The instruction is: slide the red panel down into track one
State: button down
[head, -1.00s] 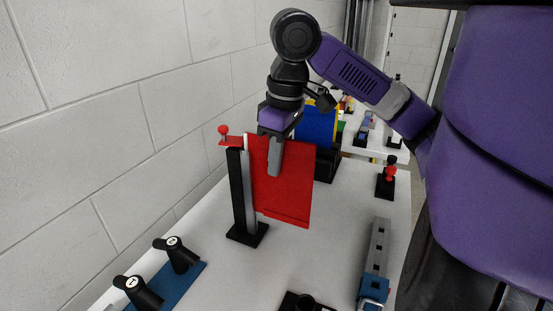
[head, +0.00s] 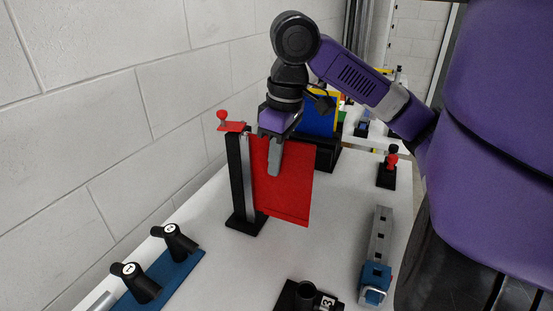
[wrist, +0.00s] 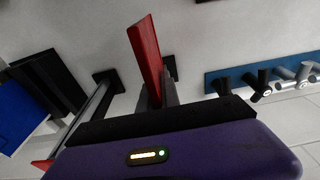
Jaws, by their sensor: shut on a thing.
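The red panel (head: 283,195) hangs upright, its flat side facing the head camera. My gripper (head: 274,170) is shut on its upper edge. The panel's left edge is close beside a grey metal track (head: 248,180) on a black post (head: 236,178). A red piece with a knob (head: 231,126) tops this post. The panel's lower edge looks a little above the table. In the wrist view, the panel (wrist: 145,50) stands edge-on between my fingertips (wrist: 155,92), and the post (wrist: 92,108) is to its left. I cannot tell whether the panel's edge is inside the track's groove.
A blue panel in a black stand (head: 318,112) is behind. Two black handles (head: 175,242) on a blue plate (head: 182,268) are at front left.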

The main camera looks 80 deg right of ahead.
jog(key=shift+f+b, duration=0.7)
jog(key=shift+f, duration=0.6)
jog(key=c, duration=1.5)
grip_release()
jog(key=shift+r, duration=0.15)
jog(key=r, duration=0.2)
jog(key=r+p, duration=0.1)
jog(key=r, duration=0.2)
jog(key=s+r, duration=0.1)
jog(key=r, duration=0.1)
jog(key=shift+a+r, duration=0.1)
jog(key=shift+r, duration=0.2)
